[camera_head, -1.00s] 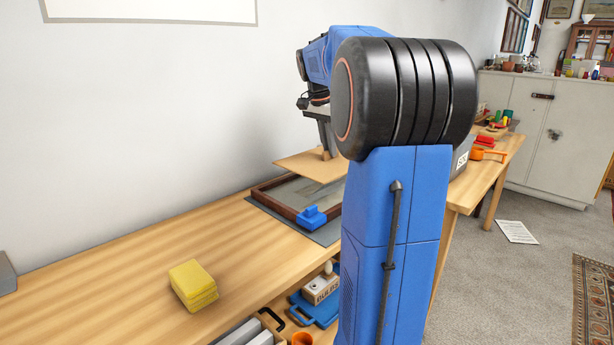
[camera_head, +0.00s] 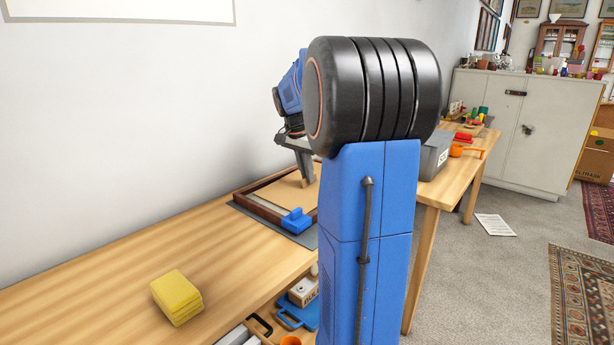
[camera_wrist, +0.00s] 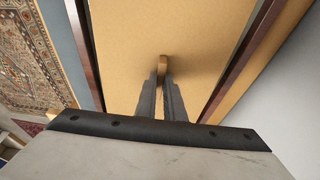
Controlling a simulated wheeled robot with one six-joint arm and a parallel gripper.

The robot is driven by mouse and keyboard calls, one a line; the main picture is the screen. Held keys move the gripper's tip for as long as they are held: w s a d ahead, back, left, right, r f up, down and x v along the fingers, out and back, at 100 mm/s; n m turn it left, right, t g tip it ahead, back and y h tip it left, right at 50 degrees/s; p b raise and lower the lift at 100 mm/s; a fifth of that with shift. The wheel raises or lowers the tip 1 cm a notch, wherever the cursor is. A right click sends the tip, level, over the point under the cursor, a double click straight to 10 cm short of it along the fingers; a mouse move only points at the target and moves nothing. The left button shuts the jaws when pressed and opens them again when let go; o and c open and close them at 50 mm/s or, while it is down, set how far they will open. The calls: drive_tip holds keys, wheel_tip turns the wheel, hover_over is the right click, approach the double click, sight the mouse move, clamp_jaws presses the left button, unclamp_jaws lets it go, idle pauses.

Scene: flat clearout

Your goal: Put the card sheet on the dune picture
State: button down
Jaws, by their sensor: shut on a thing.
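The card sheet (camera_head: 290,191) is a flat tan board with a small upright wooden grip tab (camera_wrist: 164,64). My gripper (camera_wrist: 162,82) is shut on this tab; in the head view my gripper (camera_head: 306,182) points down over the frame. The sheet lies flat or nearly so inside the dark wooden frame (camera_head: 262,209) of the dune picture, and covers most of it. In the wrist view the frame's dark sides (camera_wrist: 87,55) run along both edges of the sheet. I cannot tell whether the sheet touches the picture. My arm hides the frame's right part.
A blue block (camera_head: 297,221) sits on the frame's near corner. A grey mat (camera_head: 300,238) lies beneath the frame. A yellow sponge-like stack (camera_head: 177,297) is on the bench at front left. A grey bin (camera_head: 434,157) stands behind my arm. The bench's left part is clear.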

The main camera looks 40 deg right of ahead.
drive_tip(key=shift+f, duration=0.4)
drive_tip(key=c, duration=1.9)
unclamp_jaws()
drive_tip(key=shift+o, duration=0.2)
drive_tip(key=v, duration=1.2)
drive_tip(key=shift+r, duration=0.1)
